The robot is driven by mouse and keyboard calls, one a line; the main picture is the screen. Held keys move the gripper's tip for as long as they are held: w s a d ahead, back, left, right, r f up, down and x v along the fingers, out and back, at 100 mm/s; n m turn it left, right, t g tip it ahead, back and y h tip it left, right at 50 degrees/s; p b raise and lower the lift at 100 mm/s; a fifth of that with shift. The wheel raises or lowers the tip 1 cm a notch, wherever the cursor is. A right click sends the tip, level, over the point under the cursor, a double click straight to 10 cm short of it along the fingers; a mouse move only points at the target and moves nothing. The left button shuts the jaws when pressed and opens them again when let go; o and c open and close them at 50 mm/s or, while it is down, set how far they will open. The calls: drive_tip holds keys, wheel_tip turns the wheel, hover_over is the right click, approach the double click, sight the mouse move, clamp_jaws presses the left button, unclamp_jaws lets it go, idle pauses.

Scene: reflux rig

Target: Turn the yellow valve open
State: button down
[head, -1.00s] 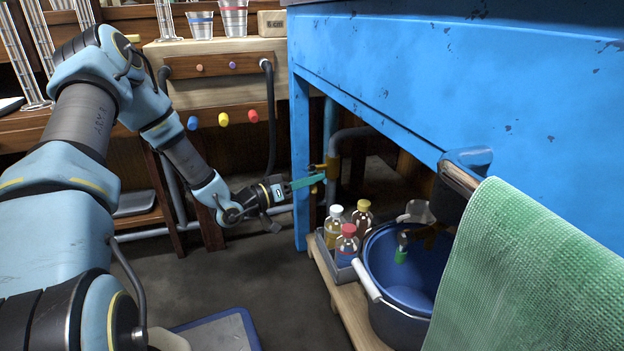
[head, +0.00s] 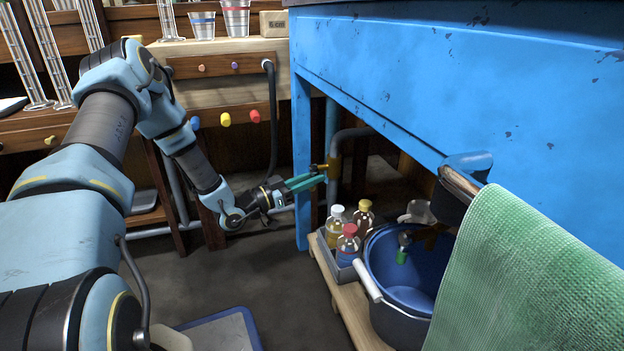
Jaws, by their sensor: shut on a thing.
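The yellow valve (head: 333,166) is a small brass-yellow fitting on the grey pipe under the blue bench, just right of the bench's front leg. My gripper (head: 323,174) reaches in from the left past that leg, with its green fingers tilted slightly upward. The fingertips meet the left side of the valve and are shut on its handle. The handle is small and mostly hidden by the fingertips, so its exact angle cannot be told.
The blue bench leg (head: 302,160) stands close to my fingers. Below are a bottle tray (head: 341,268) with several bottles, and a blue bucket (head: 400,292). A yellow knob (head: 225,119) and a red knob (head: 255,115) are on the wooden cabinet.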

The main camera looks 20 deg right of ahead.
drive_tip(key=c, duration=0.8)
unclamp_jaws()
drive_tip(key=shift+o, duration=0.2)
